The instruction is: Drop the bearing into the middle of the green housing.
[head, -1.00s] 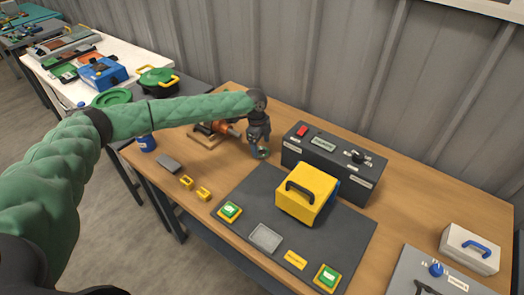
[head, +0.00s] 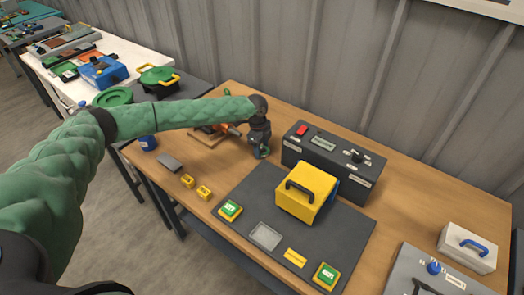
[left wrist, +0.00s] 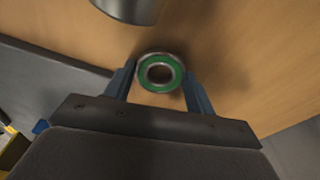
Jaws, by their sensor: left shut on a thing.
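My left gripper (head: 262,151) is shut on the bearing, a metal ring with a green face and an open centre. The bearing (left wrist: 161,73) sits between the two blue fingertips in the left wrist view, above bare wooden table. In the head view my gripper mostly hides it. A green round body with yellow handles (head: 158,76) and a flat green disc (head: 113,96) stand on the dark table at the back left; I cannot tell for certain which is the housing. My left gripper is well to the right of both. My right gripper is not in view.
An orange rotor on a wooden stand (head: 207,137) is partly behind my left arm. A black control box (head: 335,162) stands right of my gripper. A yellow box (head: 306,192) sits on the dark mat (head: 345,232). A grey metal cylinder (left wrist: 128,8) is close above the bearing in the wrist view.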

